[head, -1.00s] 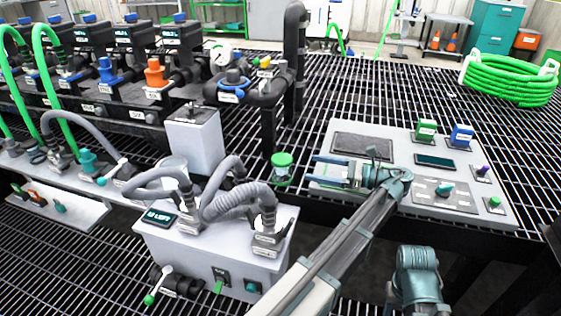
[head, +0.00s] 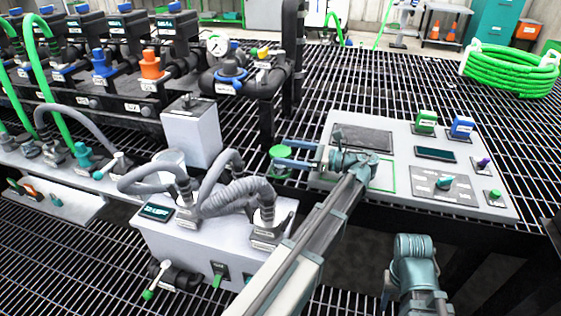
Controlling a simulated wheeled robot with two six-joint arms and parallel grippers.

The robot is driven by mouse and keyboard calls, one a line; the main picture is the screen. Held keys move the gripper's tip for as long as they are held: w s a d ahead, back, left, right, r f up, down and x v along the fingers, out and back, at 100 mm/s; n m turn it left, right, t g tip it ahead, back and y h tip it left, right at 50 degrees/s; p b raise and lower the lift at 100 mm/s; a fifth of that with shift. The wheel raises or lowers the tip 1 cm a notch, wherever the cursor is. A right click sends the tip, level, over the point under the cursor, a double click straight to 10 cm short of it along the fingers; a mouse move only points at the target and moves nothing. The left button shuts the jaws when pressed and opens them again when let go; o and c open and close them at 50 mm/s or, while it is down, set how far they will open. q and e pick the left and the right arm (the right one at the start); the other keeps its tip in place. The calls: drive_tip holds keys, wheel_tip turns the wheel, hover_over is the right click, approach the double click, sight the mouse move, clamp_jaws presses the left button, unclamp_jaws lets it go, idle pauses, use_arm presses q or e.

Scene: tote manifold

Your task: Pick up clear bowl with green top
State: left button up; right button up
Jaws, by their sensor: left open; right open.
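The clear bowl with green top (head: 282,153) is on the black grating, just left of the grey control panel. Its green lid shows, and the clear body below is partly covered by a finger. My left gripper (head: 277,153) reaches in from the right and is open, its two blue-grey fingers level with the lid. The bowl is between or just below the fingers; I cannot tell whether they touch it. The teal end of my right arm shows at the lower right, but its fingers are hidden.
The grey panel (head: 465,200) with buttons and a green and a blue block lies under my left wrist. A grey box with hoses (head: 190,248) stands front left. A black pipe (head: 291,60) rises behind the bowl. Open grating lies behind the panel.

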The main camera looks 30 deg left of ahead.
sight(272, 149)
use_arm(q)
drive_tip(key=shift+x, duration=2.7)
drive_tip(key=shift+w+f, duration=0.1)
drive_tip(key=shift+f, duration=0.05)
drive_tip(key=c, duration=1.4)
